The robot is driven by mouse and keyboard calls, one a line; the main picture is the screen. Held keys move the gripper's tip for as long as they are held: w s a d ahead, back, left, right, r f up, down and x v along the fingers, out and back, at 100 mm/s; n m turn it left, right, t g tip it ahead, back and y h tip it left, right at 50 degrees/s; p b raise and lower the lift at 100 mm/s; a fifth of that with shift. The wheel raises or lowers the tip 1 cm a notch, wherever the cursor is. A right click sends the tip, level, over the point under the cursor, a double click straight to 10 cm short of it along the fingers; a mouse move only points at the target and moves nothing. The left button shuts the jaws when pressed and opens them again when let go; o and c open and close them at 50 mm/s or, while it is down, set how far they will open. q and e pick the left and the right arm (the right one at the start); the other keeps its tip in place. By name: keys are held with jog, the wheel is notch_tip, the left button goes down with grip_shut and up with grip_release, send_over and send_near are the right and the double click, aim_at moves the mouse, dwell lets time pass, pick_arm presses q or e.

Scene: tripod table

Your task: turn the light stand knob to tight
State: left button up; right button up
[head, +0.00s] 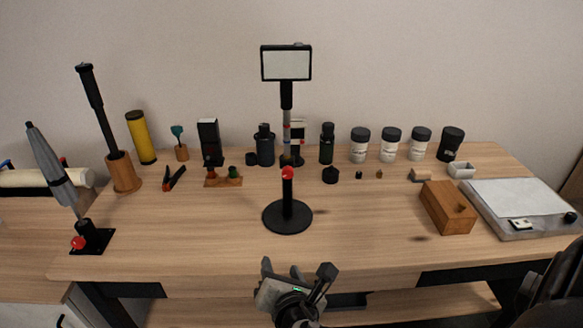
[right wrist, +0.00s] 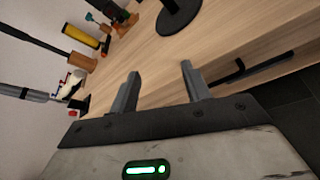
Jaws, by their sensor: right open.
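A black stand with a round base (head: 288,220) stands near the table's middle, with a red knob (head: 288,173) on its short post. A tall pole with a pale panel (head: 286,63) rises in line with it; I cannot tell whether they join. At the left, a tilted grey folded umbrella-like piece (head: 50,165) rises from a black base with a red knob (head: 78,243). I cannot tell which is the light stand. My right gripper (head: 297,270) is open and empty at the front edge, apart from both knobs. The right wrist view shows its spread fingers (right wrist: 160,76) and part of the round base (right wrist: 180,15).
A wooden block (head: 447,208) and a white-topped tray (head: 520,203) sit at the right. Several jars and bottles line the back, with a yellow cylinder (head: 141,137) and a wooden cup (head: 124,174) at the left. The table's front middle is clear.

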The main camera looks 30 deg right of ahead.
aim_at(288, 175)
jog(key=w+d+r+n+t+h, duration=0.25)
jog(key=r+n+h, duration=0.3)
jog(key=r, duration=0.45)
jog(key=shift+y, duration=0.45)
jog(key=x, duration=0.5)
jog(key=p+x, duration=0.1)
jog(key=x, duration=0.4)
jog(key=d+x, duration=0.1)
jog(key=x, duration=0.4)
jog(key=shift+f+p, duration=0.3)
jog(key=shift+p, duration=0.1)
jog(key=shift+s, duration=0.1)
jog(key=c, duration=1)
